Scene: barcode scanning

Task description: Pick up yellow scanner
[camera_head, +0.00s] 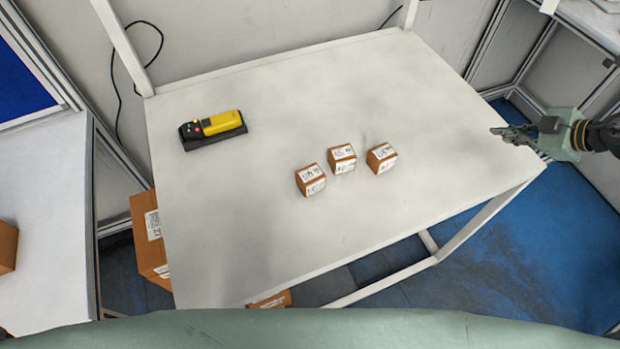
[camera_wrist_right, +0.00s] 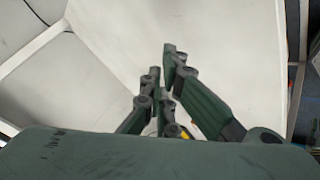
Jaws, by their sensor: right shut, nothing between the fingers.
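The yellow scanner (camera_head: 221,122) lies in a black holder (camera_head: 217,139) at the back left of the white table (camera_head: 240,240). My right gripper (camera_head: 496,131) is over the table's right edge, far to the right of the scanner, and is shut and empty. Its closed fingers show in the right wrist view (camera_wrist_right: 166,85), with pale surfaces behind them. A small yellow patch shows low between the finger links there; I cannot tell what it is. My left gripper is in neither view.
Three small brown boxes with white labels, a left one (camera_head: 311,179), a middle one (camera_head: 342,158) and a right one (camera_head: 381,158), stand near the table's middle. Larger cartons (camera_head: 149,238) are below its left edge. A frame post (camera_head: 122,45) rises at the back left. The table's front is clear.

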